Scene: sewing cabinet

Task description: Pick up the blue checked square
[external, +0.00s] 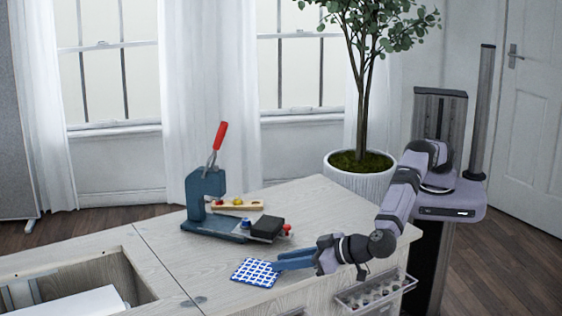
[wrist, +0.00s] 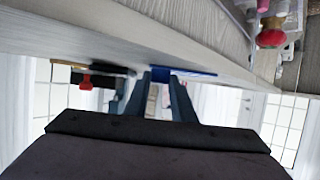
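The blue checked square (external: 255,272), blue and white, lies flat on the light wood cabinet top (external: 310,205) near its front edge. My gripper (external: 277,262) reaches in from the right, with its blue fingers low over the top at the square's right edge. In the wrist view, the square shows edge-on as a thin blue strip (wrist: 198,73) at the fingertips. My gripper (wrist: 160,78) is open there, with a clear gap between its fingers. I cannot tell whether the fingers touch the square.
A blue press (external: 205,200) with a red handle stands behind the square. A dark block (external: 267,228) and a wooden strip (external: 237,205) lie by it. A clear tray of small items (external: 375,290) hangs at the cabinet's front. An open compartment (external: 75,280) is at left.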

